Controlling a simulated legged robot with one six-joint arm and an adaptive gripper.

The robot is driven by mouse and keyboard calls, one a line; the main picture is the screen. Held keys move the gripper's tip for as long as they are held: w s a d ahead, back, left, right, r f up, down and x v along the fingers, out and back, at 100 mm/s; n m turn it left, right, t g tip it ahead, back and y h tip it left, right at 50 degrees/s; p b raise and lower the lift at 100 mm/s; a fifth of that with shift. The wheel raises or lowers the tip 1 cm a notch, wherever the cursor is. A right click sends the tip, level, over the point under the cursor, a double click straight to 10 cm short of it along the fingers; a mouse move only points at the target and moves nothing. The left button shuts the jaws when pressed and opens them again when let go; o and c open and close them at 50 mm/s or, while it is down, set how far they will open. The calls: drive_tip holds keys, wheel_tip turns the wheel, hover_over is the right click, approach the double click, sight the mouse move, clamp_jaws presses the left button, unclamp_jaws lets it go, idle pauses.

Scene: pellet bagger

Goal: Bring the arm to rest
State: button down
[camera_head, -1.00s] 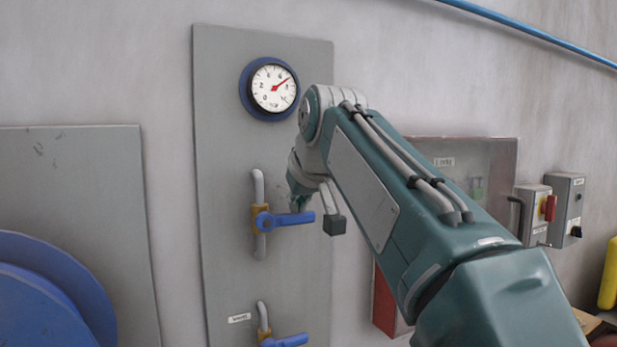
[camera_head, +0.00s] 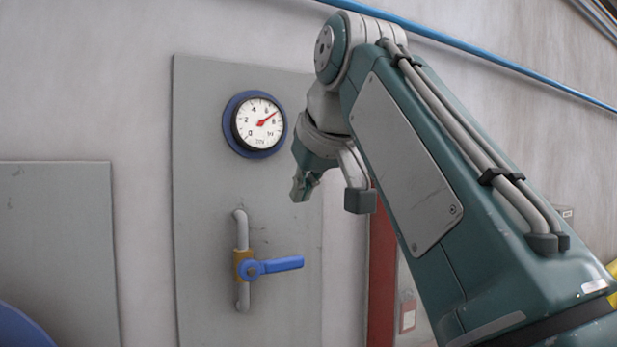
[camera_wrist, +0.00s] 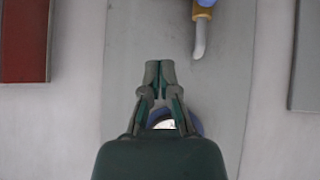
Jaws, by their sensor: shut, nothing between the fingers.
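My arm rises from the lower right of the head view and bends at the top. My gripper (camera_head: 304,188) hangs at its end in front of the grey panel, empty and clear of the valve. In the wrist view my gripper (camera_wrist: 159,72) shows with its fingertips together and nothing between them. The blue valve handle (camera_head: 278,266) on the panel points right, below my gripper. The round gauge (camera_head: 258,124) with a blue rim is left of my gripper; its red needle points to the upper right.
The grey panel (camera_head: 205,200) stands on the wall. Another grey panel (camera_head: 60,240) is at the left, with a blue round thing (camera_head: 12,328) at the lower left corner. A red-sided box (camera_head: 382,270) is partly behind my arm. A blue pipe (camera_head: 470,55) crosses the wall above.

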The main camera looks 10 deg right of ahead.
drive_tip(key=shift+v, duration=1.15)
